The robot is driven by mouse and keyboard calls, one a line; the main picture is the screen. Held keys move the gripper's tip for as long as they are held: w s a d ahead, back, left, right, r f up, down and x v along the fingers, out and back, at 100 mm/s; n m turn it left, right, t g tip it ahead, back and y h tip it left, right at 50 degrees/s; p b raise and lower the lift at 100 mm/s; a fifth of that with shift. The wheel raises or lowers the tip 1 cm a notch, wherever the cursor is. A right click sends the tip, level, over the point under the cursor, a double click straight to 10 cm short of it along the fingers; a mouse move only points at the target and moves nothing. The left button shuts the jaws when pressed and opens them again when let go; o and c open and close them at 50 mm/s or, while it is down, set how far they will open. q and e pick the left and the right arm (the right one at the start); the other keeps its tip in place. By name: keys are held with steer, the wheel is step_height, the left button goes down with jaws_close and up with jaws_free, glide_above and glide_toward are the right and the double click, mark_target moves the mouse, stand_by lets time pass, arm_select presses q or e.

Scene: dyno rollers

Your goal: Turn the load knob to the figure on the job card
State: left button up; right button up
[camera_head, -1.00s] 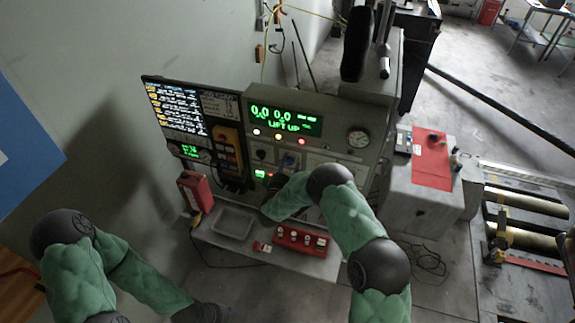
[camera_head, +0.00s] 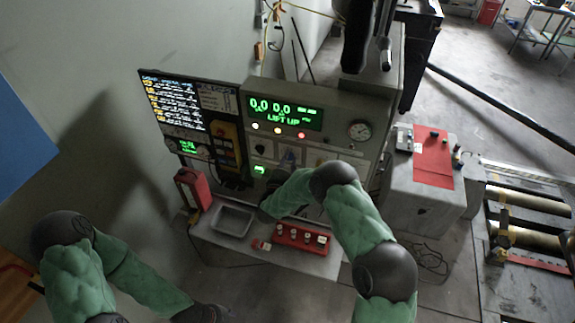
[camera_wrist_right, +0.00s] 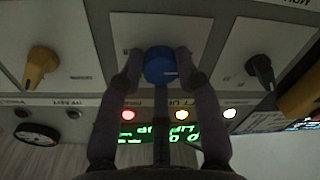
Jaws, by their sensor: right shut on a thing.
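The console's front panel (camera_head: 345,135) carries a row of knobs. A blue knob (camera_wrist_right: 160,65) is in the middle of the right wrist view, seen upside down. My right gripper (camera_wrist_right: 160,70) is shut on it, with one finger on each side. In the head view a bit of the blue knob (camera_head: 288,157) shows above my right gripper (camera_head: 284,172), and my arm hides part of the panel. The knob's figures cannot be read. A white printed card (camera_head: 212,97) is beside the text lines on the left screen; its print is too small to read. My left arm runs along the bottom left; its gripper's fingers are out of frame.
A yellow knob (camera_wrist_right: 40,64) and a black knob (camera_wrist_right: 262,70) flank the blue one. A grey cabinet (camera_head: 425,190) stands right.

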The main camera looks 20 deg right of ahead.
steer(key=shift+m+g+h+b, duration=0.15)
steer(key=shift+m+h+b, duration=0.25)
steer(key=shift+m+b, duration=5.85)
steer(key=shift+m+g+h+b, duration=0.15)
steer(key=shift+m+h+b, duration=0.25)
steer(key=shift+m+b, duration=5.85)
steer(key=shift+r+n+b, duration=0.1)
steer(key=shift+n+b, duration=1)
steer(key=shift+b, duration=0.1)
steer(key=o, duration=1.1)
steer(key=shift+o, duration=0.3)
